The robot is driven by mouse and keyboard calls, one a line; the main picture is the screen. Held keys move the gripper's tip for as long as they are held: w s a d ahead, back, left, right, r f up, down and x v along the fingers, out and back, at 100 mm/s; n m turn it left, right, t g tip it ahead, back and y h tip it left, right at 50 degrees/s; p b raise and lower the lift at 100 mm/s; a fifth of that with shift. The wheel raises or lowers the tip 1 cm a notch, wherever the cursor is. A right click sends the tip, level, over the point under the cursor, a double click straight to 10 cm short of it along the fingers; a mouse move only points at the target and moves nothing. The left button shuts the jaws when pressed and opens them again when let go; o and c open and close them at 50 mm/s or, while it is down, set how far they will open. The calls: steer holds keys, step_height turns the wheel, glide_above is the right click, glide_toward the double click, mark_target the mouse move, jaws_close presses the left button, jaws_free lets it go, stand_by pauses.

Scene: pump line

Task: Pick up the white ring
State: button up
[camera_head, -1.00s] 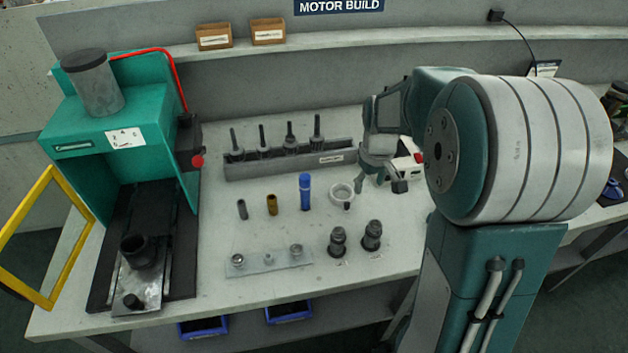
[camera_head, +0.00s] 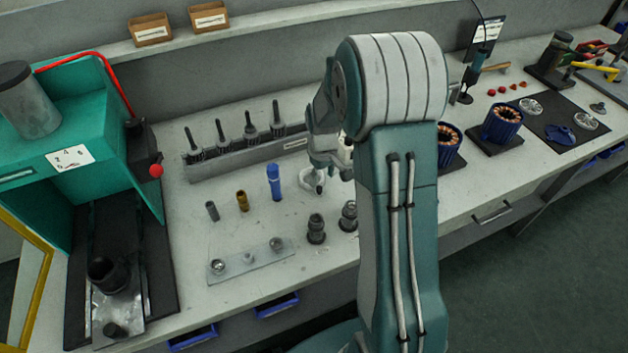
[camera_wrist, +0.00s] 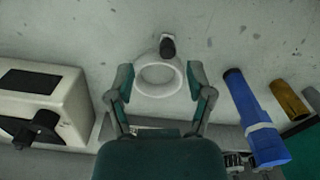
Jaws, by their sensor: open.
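The white ring (camera_wrist: 179,84) lies on the bench top in the wrist view, just ahead of my gripper and between the lines of its fingertips. A small dark knob (camera_wrist: 168,47) sits at its outer side. My gripper (camera_wrist: 160,80) is open, with one green-grey finger to each side of the ring. I cannot tell whether a finger touches it. In the head view my gripper (camera_head: 327,172) is over the ring (camera_head: 306,181), which is partly hidden by it.
A blue cylinder (camera_head: 274,182) stands close to the left of the ring, with a brass one (camera_head: 242,201) beyond. A rack (camera_head: 240,158) of dark shafts stands behind. Two dark fittings (camera_head: 316,229) stand in front. A white box (camera_wrist: 40,105) is near my gripper.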

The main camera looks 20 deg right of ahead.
mark_target(319, 188)
steer(key=f, duration=0.2)
steer(key=a+f, duration=0.1)
steer(key=f, duration=0.1)
steer(key=shift+f, duration=0.4)
steer(key=shift+d, duration=0.15)
jaws_close()
steer(key=shift+s, duration=0.1)
